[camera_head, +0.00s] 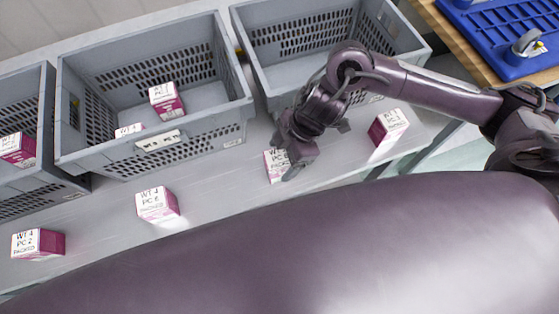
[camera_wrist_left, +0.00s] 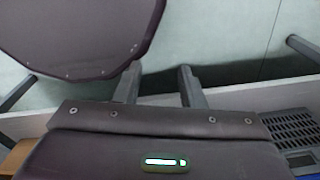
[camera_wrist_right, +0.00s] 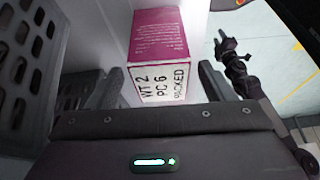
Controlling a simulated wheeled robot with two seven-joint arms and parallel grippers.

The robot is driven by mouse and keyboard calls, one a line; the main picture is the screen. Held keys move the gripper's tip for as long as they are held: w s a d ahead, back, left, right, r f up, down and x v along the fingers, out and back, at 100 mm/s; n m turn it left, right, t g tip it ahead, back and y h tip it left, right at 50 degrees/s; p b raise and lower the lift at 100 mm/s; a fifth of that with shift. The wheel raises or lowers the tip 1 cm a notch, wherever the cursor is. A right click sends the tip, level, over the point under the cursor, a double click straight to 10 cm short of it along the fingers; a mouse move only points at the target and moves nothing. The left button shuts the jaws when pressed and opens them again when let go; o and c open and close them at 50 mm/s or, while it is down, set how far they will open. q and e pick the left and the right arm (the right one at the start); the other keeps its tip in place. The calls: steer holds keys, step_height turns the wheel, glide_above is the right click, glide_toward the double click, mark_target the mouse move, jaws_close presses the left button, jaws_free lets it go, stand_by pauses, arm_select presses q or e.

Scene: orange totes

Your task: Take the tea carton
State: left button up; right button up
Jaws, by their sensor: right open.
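Several white and magenta cartons are in view; the tea carton is not told apart by its print. One carton (camera_head: 273,168) stands on the grey table in front of the crates, partly hidden by my right gripper (camera_head: 292,168). In the right wrist view this carton (camera_wrist_right: 160,60) reads "WT 2 PC 6 PACKED" and appears between the two spread fingers of my open right gripper (camera_wrist_right: 157,78). I cannot tell whether the fingers touch it. My left gripper (camera_wrist_left: 157,78) shows only in the left wrist view, fingers apart with nothing between them.
Other cartons stand on the table: right (camera_head: 388,128), middle (camera_head: 158,204) and left (camera_head: 38,244). Grey crates line the back: left (camera_head: 45,115), middle (camera_head: 235,110) and right (camera_head: 258,75). The left and middle crates hold cartons. A blue tray (camera_head: 485,40) lies at upper right.

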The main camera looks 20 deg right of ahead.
steer(key=x, duration=0.3)
steer(key=shift+f+p, duration=0.3)
steer(key=shift+f, duration=0.1)
steer(key=shift+a+f, duration=0.15)
steer(key=shift+f, duration=0.1)
steer(key=c, duration=1.2)
arm_select(q)
steer(key=shift+w+d+r, duration=0.1)
steer(key=shift+w+r, duration=0.4)
steer(key=shift+w, duration=0.15)
arm_select(e)
steer(key=shift+r, duration=0.15)
